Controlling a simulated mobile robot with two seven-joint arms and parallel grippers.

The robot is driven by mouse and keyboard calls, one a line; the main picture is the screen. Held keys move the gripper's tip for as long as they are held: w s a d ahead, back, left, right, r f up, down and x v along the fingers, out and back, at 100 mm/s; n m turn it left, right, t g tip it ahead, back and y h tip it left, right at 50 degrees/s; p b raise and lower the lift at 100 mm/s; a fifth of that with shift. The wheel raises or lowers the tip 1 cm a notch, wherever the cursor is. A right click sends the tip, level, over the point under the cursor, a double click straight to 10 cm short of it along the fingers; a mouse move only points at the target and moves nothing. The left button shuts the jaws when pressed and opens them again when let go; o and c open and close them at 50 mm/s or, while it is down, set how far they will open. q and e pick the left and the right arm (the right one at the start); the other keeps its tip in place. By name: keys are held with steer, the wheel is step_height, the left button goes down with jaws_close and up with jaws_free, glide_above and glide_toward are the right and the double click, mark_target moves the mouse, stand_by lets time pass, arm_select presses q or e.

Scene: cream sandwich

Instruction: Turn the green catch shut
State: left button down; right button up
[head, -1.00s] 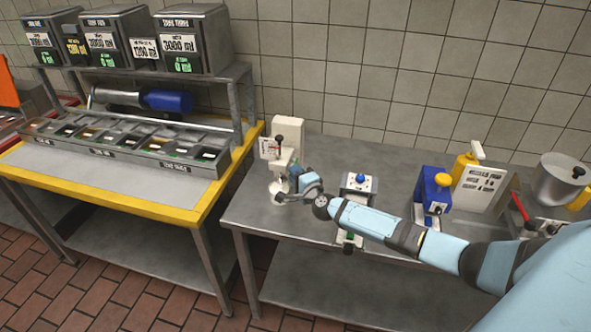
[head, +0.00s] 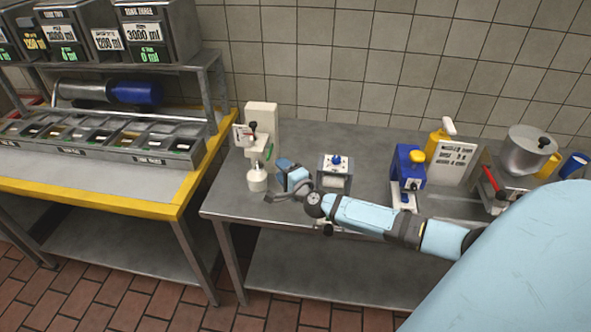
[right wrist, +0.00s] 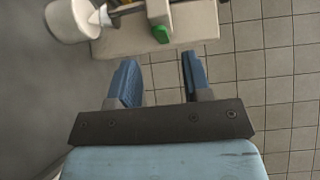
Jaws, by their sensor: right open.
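The green catch (head: 269,152) is a small green piece on the right side of the cream-coloured machine (head: 262,118). In the right wrist view the green catch (right wrist: 160,35) lies just beyond the fingertips, roughly in line with the gap between them. My right gripper (head: 284,168) is to the lower right of the machine in the head view. In the right wrist view my right gripper (right wrist: 160,66) is open, with nothing between its blue fingers. The catch's exact turn is too small to tell. My left gripper is not in view.
A white cup-like part (head: 257,180) is under the machine's spout. A small grey box with a blue knob (head: 336,161) stands near my right forearm. A blue device with a yellow top (head: 408,165) is farther right. Bare steel table lies between them.

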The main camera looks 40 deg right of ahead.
steer(key=s, duration=0.7)
steer(key=shift+s+a, duration=0.3)
steer(key=shift+s, duration=0.05)
steer(key=s+a+f+n+g+y, duration=0.2)
steer(key=s+a+f+n, duration=0.4)
steer(key=s+a+n, duration=0.5)
steer(key=s+a+f+n+g+y, duration=0.2)
steer(key=s+a+f+n+g, duration=0.2)
steer(key=s+a+n, duration=0.7)
step_height(320, 180, down, 2)
steer(key=shift+s+a+f+g+y, duration=0.15)
steer(key=shift+s+a+g+y, duration=0.2)
steer(key=shift+s, duration=0.45)
